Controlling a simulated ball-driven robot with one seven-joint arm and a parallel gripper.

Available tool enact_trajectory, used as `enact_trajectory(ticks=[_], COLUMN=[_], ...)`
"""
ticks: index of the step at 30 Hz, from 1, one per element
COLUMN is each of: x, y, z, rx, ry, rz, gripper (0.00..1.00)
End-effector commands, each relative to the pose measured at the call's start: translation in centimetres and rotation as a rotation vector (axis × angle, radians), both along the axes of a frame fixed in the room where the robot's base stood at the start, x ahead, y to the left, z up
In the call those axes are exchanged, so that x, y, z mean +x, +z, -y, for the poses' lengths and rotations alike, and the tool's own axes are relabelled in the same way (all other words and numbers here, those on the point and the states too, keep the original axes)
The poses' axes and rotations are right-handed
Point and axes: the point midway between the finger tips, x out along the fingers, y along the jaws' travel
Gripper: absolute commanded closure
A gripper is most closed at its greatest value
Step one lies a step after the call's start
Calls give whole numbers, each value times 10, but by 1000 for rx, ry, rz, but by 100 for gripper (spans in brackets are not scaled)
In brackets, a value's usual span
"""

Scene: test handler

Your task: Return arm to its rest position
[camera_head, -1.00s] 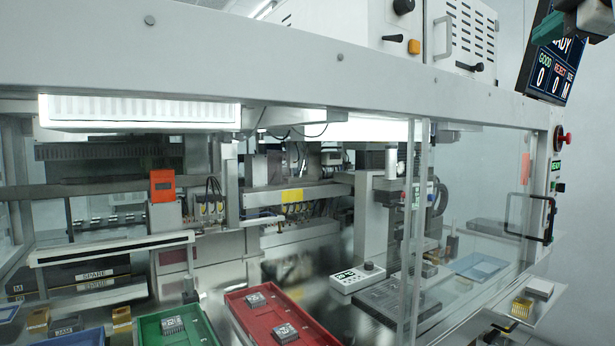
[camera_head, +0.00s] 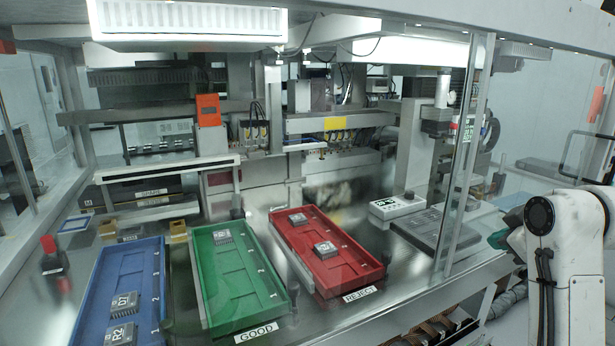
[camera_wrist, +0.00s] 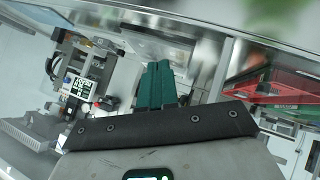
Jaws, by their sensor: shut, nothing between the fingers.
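My white arm (camera_head: 568,250) stands at the right edge of the head view, in front of the machine's right side. My gripper (camera_wrist: 158,84) shows in the wrist view as two green fingers shut against each other, with nothing between them. In the head view only a small green part of it (camera_head: 503,238) shows, partly hidden by my arm. The gripper is apart from the trays.
Inside the machine are a blue tray (camera_head: 98,262), a green tray (camera_head: 208,262) and a red tray (camera_head: 350,283), each holding chips. A white control box (camera_head: 397,206) stands right of them. A clear panel (camera_head: 468,165) and frame edges stand near my arm.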

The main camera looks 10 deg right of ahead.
Motion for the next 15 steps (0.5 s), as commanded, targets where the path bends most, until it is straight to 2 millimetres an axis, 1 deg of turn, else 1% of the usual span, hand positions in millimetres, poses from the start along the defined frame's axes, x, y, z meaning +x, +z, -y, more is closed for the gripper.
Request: enact_trajectory(ticks=[1, 2, 3, 5, 6, 8, 9, 11, 12, 14, 15], x=[-9, -15, -24, -39, -50, -69, -82, -105, -120, -146, -163], y=[-36, -54, -77, -111, -133, -164, -184, -213, -230, -256, -271], z=[-12, -18, -27, -39, -47, -60, -67, -78, -85, -95, -101], rx=[41, 64, 94, 137, 162, 198, 220, 250, 268, 293, 305], ry=[-13, -25, -41, -67, -85, -113, -133, -164, -187, -221, -245], rz=[-43, -65, -94, -140, -170, -217, -249, -296, -328, -377, -407], gripper=[100, 100, 100, 100, 100, 100, 100, 100, 100, 100, 100])
